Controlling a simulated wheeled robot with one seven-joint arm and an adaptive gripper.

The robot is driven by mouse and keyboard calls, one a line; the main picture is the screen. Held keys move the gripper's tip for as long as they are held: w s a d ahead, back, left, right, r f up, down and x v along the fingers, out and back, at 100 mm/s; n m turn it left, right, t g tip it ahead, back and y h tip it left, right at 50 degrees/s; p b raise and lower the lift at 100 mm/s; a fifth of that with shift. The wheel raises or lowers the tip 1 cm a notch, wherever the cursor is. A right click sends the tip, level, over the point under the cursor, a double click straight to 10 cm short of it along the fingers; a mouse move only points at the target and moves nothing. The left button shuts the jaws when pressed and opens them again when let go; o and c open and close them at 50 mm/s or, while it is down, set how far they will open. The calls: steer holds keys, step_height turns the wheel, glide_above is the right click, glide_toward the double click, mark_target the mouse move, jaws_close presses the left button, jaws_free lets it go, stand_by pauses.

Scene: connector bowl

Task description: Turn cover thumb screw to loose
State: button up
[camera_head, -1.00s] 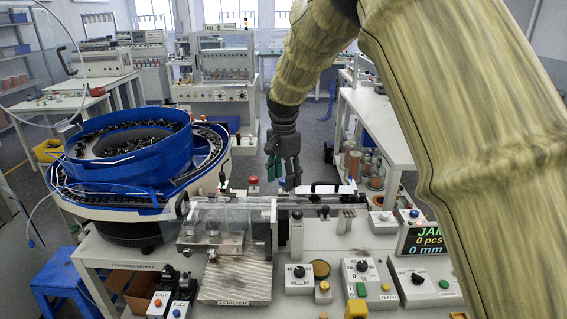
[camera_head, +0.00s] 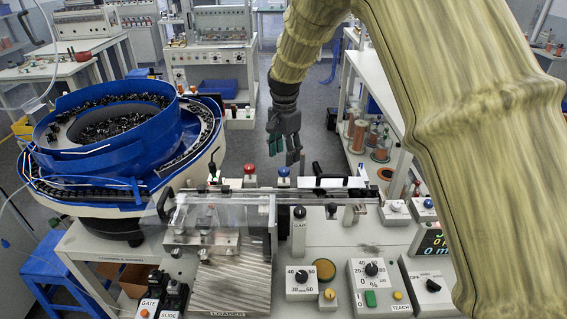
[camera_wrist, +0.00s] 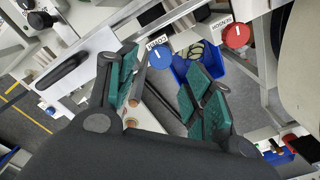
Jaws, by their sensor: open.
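A blue round knob (camera_wrist: 160,57) with a white slot mark sits by a small label in the wrist view. The label seems to read COVER, upside down. The knob also shows in the head view (camera_head: 283,172), on the back part of the loader bench. My gripper (camera_head: 292,160) hangs just above and behind it in the picture, fingers pointing down. In the wrist view my gripper (camera_wrist: 165,80) is open, with green pads apart and nothing between them. The blue knob lies beyond the fingertips, nearer the left finger, and no contact shows.
A red knob (camera_head: 249,171) stands left of the blue one in the head view. A black bar handle (camera_wrist: 63,73) lies left in the wrist view. A clear cover (camera_head: 225,210) spans the loader track. The blue feeder bowl (camera_head: 105,150) stands at the left.

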mark_target(284, 169)
step_height(284, 169, down, 4)
steer(key=shift+s+f+p, duration=0.15)
steer(key=shift+p, duration=0.45)
steer(key=shift+f, duration=0.65)
steer(key=shift+c, duration=0.5)
steer(key=c, duration=0.9)
